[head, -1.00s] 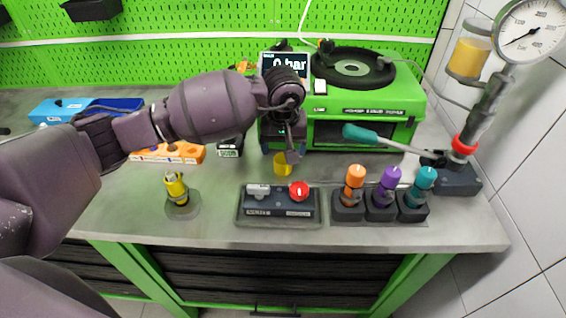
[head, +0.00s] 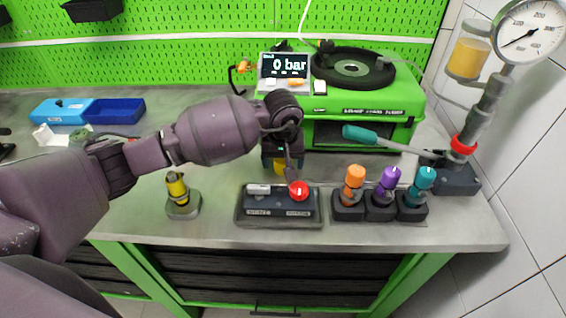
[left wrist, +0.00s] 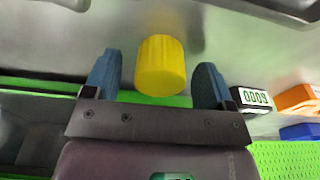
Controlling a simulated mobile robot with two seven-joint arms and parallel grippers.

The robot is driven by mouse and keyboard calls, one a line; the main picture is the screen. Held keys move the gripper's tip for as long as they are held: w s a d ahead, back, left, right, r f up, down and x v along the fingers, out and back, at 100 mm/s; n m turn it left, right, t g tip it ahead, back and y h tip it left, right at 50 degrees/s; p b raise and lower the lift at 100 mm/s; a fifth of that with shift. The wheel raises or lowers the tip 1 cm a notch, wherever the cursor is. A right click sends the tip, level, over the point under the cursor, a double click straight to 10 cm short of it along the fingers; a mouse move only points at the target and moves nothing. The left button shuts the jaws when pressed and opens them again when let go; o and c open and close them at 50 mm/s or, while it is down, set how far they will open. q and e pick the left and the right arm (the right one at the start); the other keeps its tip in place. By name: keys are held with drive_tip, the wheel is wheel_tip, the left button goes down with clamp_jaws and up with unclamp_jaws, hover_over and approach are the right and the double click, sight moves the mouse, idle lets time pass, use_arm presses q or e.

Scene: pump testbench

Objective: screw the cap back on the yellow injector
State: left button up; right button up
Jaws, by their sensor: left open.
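The yellow cap (head: 279,167) stands on the bench behind the dark control box, partly hidden by my left gripper (head: 284,162). In the left wrist view the ribbed yellow cap (left wrist: 160,66) is between the two blue fingertips of my open left gripper (left wrist: 155,78), with a gap on each side. The yellow injector (head: 177,187) stands upright in a small grey holder (head: 184,209) to the left, apart from the cap. My right gripper is not in view.
A dark control box (head: 277,205) with a red knob is just in front of the cap. Orange, purple and teal injectors (head: 390,182) stand at its right. The green test bench (head: 370,104) is behind. A gauge pump (head: 468,140) stands far right.

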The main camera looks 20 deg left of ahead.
use_arm(q)
drive_tip(key=c, duration=1)
drive_tip(key=shift+r, duration=0.15)
wheel_tip(320, 180, up, 20)
drive_tip(key=shift+f, duration=0.15)
